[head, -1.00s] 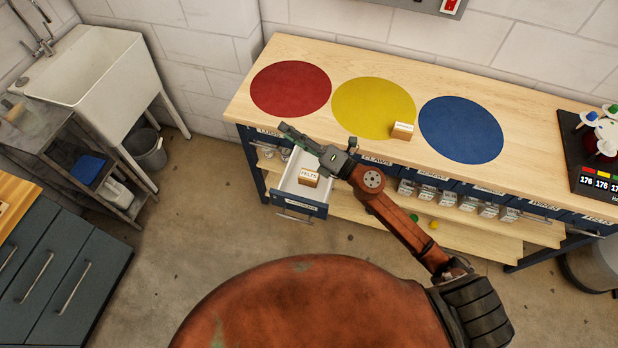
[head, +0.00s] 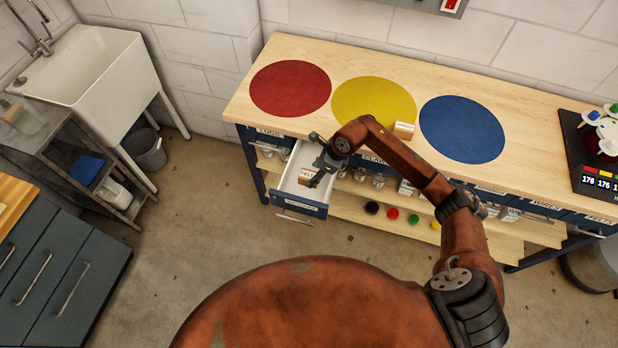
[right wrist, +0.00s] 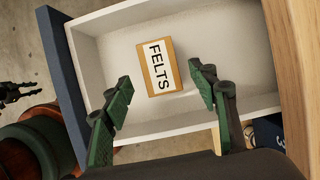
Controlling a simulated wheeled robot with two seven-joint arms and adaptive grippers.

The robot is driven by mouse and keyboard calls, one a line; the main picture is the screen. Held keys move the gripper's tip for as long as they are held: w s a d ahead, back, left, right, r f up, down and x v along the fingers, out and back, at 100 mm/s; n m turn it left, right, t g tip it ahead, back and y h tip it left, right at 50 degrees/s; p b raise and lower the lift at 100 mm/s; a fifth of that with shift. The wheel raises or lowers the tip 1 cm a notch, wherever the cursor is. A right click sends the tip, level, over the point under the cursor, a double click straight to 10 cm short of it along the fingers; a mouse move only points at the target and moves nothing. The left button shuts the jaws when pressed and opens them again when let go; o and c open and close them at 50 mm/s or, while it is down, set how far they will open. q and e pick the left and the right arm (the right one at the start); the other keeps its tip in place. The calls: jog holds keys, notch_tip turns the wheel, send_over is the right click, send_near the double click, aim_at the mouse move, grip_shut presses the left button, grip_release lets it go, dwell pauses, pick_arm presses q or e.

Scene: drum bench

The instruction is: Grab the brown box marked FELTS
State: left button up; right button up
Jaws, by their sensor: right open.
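The brown box marked FELTS (right wrist: 158,66) lies in the open drawer (right wrist: 190,122), its white label facing up. In the head view the box (head: 305,177) is partly hidden by my right gripper (head: 315,166). In the right wrist view my right gripper (right wrist: 160,85) is open, with one green-padded finger on each side of the box's line. The box lies a little beyond the fingertips, and nothing is between them. The head view shows the gripper over the drawer.
The bench top (head: 240,105) carries red, yellow and blue discs. A second small box (head: 403,130) stands at the yellow disc's edge. Small jars and coloured items sit on the lower shelf (head: 480,240). The floor in front is clear.

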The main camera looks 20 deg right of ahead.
aim_at(310, 175)
jog(key=x, duration=0.4)
jog(key=shift+w+a+f, duration=0.1)
jog(key=shift+w+a, duration=0.1)
jog(key=shift+w, duration=0.1)
jog(key=shift+c, duration=0.2)
jog(key=c, duration=1.3)
